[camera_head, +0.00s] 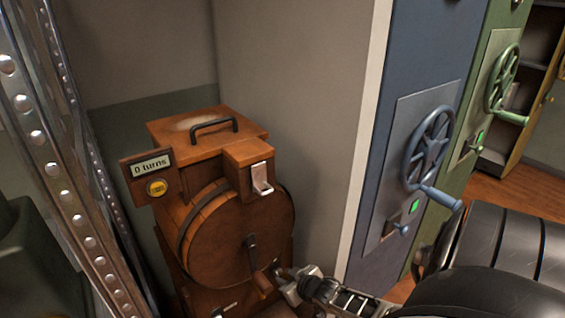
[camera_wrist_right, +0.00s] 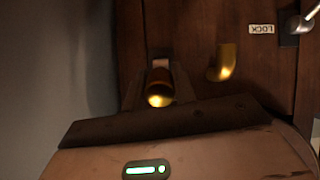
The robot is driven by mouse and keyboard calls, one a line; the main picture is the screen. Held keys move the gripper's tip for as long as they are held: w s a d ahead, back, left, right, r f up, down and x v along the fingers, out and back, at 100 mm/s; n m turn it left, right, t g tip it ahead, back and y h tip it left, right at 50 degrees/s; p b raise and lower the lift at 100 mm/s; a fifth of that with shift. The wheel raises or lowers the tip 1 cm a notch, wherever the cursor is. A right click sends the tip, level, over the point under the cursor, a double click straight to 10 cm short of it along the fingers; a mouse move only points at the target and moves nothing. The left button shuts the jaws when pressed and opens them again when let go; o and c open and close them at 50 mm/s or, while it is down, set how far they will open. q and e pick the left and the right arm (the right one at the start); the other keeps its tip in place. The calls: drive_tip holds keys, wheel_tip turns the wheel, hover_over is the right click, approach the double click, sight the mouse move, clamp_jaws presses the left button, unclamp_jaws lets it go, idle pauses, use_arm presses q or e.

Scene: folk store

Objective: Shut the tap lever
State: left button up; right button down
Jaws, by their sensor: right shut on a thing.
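A wooden machine with a round drum (camera_head: 225,235) stands in the corner. My right gripper (camera_head: 288,284) is at the low front of the drum, at a wooden handle (camera_head: 262,283) below a dark crank arm (camera_head: 251,252). In the right wrist view my right gripper's fingers (camera_wrist_right: 158,92) are shut on a brass-ended wooden handle (camera_wrist_right: 159,85). A brass hook-shaped spout (camera_wrist_right: 222,62) is beside it, apart from the fingers. A silver lever (camera_wrist_right: 302,24) sits by a LOCK label (camera_wrist_right: 262,29). I cannot tell which part is the tap lever. My left gripper is not in view.
A "0 turns" display (camera_head: 151,166) and a metal flap (camera_head: 261,178) are on the machine. Blue (camera_head: 428,60) and green (camera_head: 500,50) cabinets with handwheels stand at right. My arm fills the lower right.

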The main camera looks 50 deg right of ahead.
drive_tip(key=c, duration=1.1)
unclamp_jaws()
drive_tip(key=shift+s+r, duration=0.15)
use_arm(q)
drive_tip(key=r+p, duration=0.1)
drive_tip(key=p, duration=0.3)
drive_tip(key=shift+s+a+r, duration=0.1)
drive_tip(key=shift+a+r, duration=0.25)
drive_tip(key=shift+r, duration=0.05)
use_arm(e)
drive_tip(key=v, duration=1.5)
drive_tip(key=shift+s+a, duration=0.1)
drive_tip(key=shift+s, duration=0.2)
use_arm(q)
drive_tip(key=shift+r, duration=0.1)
